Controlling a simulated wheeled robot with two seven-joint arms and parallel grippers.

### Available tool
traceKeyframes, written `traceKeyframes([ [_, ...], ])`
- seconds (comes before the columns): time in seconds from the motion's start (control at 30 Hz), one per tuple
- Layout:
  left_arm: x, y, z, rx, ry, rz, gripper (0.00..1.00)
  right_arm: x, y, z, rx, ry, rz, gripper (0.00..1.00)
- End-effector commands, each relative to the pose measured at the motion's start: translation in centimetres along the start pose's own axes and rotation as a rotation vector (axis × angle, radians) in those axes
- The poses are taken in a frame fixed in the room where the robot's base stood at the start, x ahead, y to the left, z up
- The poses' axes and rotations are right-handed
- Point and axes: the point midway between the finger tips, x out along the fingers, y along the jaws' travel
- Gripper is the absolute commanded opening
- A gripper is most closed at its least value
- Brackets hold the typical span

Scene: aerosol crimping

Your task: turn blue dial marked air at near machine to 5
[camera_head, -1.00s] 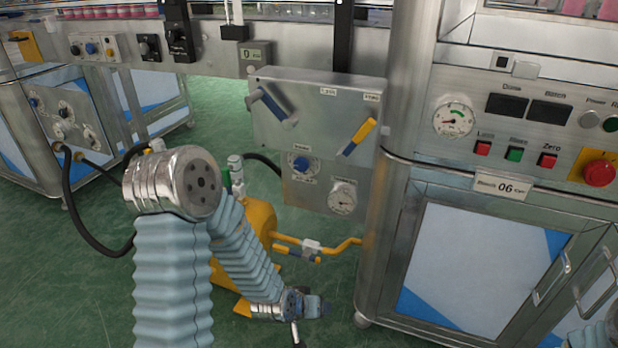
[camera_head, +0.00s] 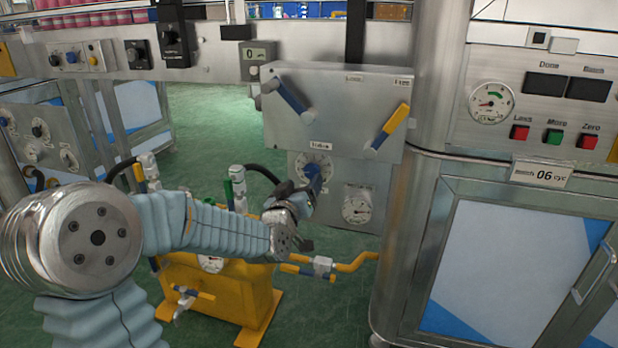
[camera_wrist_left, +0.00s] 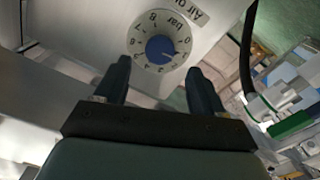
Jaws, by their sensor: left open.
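The blue dial (camera_head: 313,181) sits on a small metal plate under the lever panel of the near machine, partly covered by my left gripper in the head view. In the left wrist view the blue dial (camera_wrist_left: 160,48) shows upside down, with a white scale ring of numbers and "bar". A label reading "Air" and more, cut off, is beside it. A pale mark on the knob seems to point near the low numbers; the exact value is unclear. My left gripper (camera_head: 303,198) is open in front of the dial; its two fingers (camera_wrist_left: 159,82) straddle the dial's line, apparently short of it.
A gauge (camera_head: 357,205) is right of the dial. The lever panel (camera_head: 335,105), with blue and yellow levers, overhangs it. A yellow tank (camera_head: 225,285) with a pipe (camera_head: 352,262) stands below. The steel cabinet (camera_head: 400,240) is close on the right.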

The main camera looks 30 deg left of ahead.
Motion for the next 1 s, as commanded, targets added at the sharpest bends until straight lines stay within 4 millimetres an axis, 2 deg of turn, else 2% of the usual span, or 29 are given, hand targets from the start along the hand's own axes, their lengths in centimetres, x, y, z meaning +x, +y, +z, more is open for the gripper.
traceKeyframes([
  [0.1, 2.4, 0.0, 0.1, 0.001, 0.0, 0.0, 0.69, 0.1, 0.0, 0.0, 0.0, 0.0, 0.0, 0.67],
  [0.3, 4.8, 0.0, 0.0, 0.001, 0.0, 0.0, 0.69, 0.1, 0.0, 0.0, 0.0, 0.0, 0.0, 0.67],
  [0.67, 5.2, 0.0, 0.0, 0.0, -0.001, 0.0, 0.68, 0.1, 0.0, 0.0, 0.0, 0.0, 0.0, 0.67],
  [1.0, 5.2, 0.0, 0.0, 0.0, -0.001, 0.001, 0.16, 0.1, 0.1, 0.0, 0.0, 0.0, 0.0, 0.67],
])
